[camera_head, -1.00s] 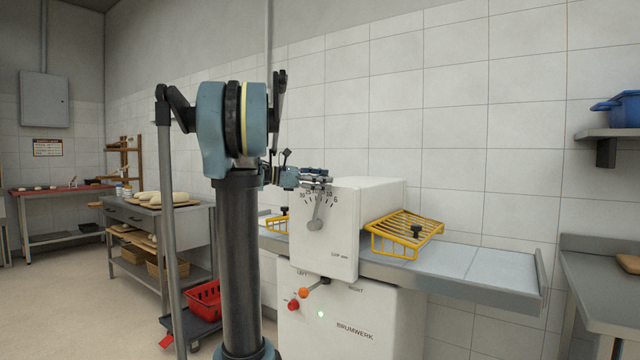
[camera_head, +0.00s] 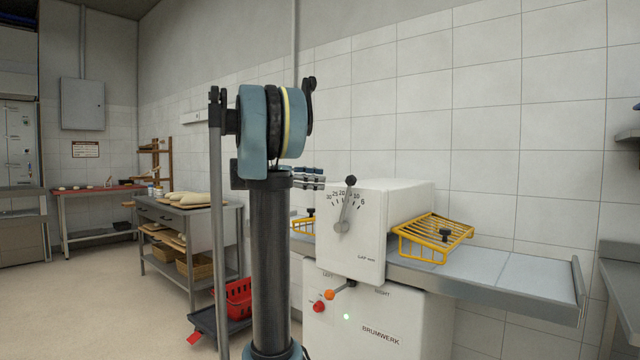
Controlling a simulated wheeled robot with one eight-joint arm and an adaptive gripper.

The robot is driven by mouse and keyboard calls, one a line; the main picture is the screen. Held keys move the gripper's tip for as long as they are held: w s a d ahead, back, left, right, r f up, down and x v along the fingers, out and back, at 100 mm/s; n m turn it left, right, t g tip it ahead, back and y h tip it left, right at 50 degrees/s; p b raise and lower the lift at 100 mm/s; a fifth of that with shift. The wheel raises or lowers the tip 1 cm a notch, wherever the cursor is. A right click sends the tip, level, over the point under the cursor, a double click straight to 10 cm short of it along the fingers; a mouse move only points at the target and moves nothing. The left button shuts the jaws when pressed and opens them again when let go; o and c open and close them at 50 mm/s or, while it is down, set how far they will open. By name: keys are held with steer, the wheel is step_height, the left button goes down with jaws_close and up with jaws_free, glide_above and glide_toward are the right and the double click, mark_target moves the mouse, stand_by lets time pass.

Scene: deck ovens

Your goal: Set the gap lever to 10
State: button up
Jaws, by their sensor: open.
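The gap lever (camera_head: 346,206) is a grey arm with a black ball knob on the white front of the sheeter head (camera_head: 370,255). It stands nearly upright, leaning slightly right, and crosses the scale between 20 and 10, beside the 10 mark. A numbered scale (camera_head: 335,200) runs from 30 at left to 6 at right. My gripper (camera_head: 318,179) is open and empty, just left of the knob with a small gap in the picture. My arm's column hides part of the wrist.
A yellow wire guard (camera_head: 433,238) stands over the belt table (camera_head: 490,270) at right. Orange (camera_head: 329,295) and red (camera_head: 318,307) knobs sit below the head. A rack with dough (camera_head: 150,213) and a red crate (camera_head: 238,300) are at left. Floor is clear at far left.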

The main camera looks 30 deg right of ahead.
steer(key=shift+c, duration=0.2)
steer(key=shift+w+r, duration=0.1)
steer(key=shift+w, duration=0.05)
steer(key=c, duration=0.9)
steer(key=shift+w+d+r+m, duration=0.1)
steer(key=shift+w+r+m, duration=0.2)
steer(key=shift+m, duration=0.5)
jaws_close()
steer(key=w+r+m+y, duration=0.4)
steer(key=w+r+m, duration=0.35)
steer(key=m, duration=1.05)
steer(key=s+a+x, duration=0.1)
steer(key=s+x, duration=0.1)
steer(key=x, duration=1.1)
steer(key=shift+s+a+f, duration=0.25)
steer(key=shift+f, duration=0.15)
